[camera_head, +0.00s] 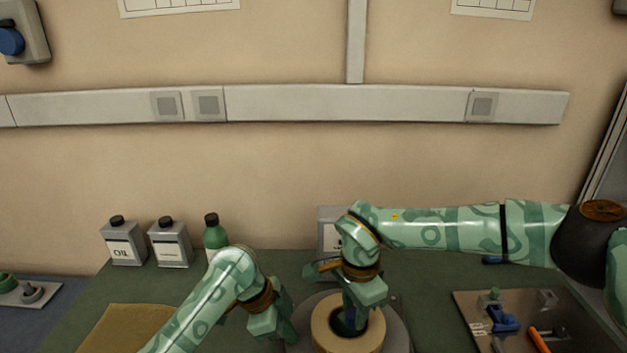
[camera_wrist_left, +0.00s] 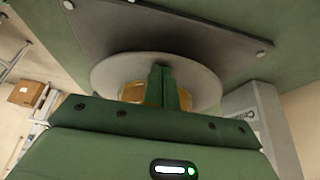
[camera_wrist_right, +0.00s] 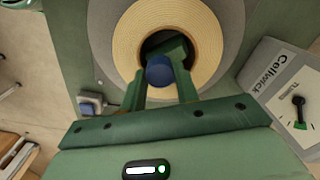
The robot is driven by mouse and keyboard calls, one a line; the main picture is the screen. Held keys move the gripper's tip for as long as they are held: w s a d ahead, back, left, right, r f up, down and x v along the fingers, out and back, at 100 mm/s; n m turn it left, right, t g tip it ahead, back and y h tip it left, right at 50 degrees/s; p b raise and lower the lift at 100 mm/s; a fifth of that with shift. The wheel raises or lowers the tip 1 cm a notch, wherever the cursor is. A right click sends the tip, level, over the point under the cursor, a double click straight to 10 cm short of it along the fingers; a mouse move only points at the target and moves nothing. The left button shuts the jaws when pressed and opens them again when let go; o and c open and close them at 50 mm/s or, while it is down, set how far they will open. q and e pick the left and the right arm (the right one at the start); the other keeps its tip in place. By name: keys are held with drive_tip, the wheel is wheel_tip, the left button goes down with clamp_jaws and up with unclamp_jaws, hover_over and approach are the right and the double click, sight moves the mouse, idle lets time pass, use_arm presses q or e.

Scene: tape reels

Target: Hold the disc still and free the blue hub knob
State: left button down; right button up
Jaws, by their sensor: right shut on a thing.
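A grey disc (camera_head: 399,335) carries a tan tape roll (camera_head: 322,327) on the bench. My right gripper (camera_head: 352,316) reaches down into the roll's hole from above. In the right wrist view its fingers are shut on the blue hub knob (camera_wrist_right: 160,70) at the centre of the tape ring (camera_wrist_right: 124,40). The knob is hidden in the head view. My left gripper (camera_head: 285,332) is low at the disc's left edge. In the left wrist view its fingers (camera_wrist_left: 161,84) are together in front of the disc (camera_wrist_left: 205,82); whether they touch it is unclear.
Two grey cans (camera_head: 122,245) and a green bottle (camera_head: 214,236) stand at the back left. A brown mat (camera_head: 125,325) lies at the front left. A tray (camera_head: 520,300) with tools lies at the right. A Cellwick box (camera_wrist_right: 290,90) stands close to the disc.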

use_arm(q)
drive_tip(key=shift+s+a+f, duration=0.1)
drive_tip(key=shift+s+f, duration=0.05)
drive_tip(key=shift+f, duration=0.25)
use_arm(e)
drive_tip(key=shift+s+a+f, duration=0.15)
drive_tip(key=n, duration=1)
drive_tip(key=shift+n, duration=0.4)
drive_tip(key=n, duration=0.6)
drive_tip(key=shift+n, duration=0.4)
drive_tip(key=o, duration=0.6)
drive_tip(key=shift+o, duration=0.2)
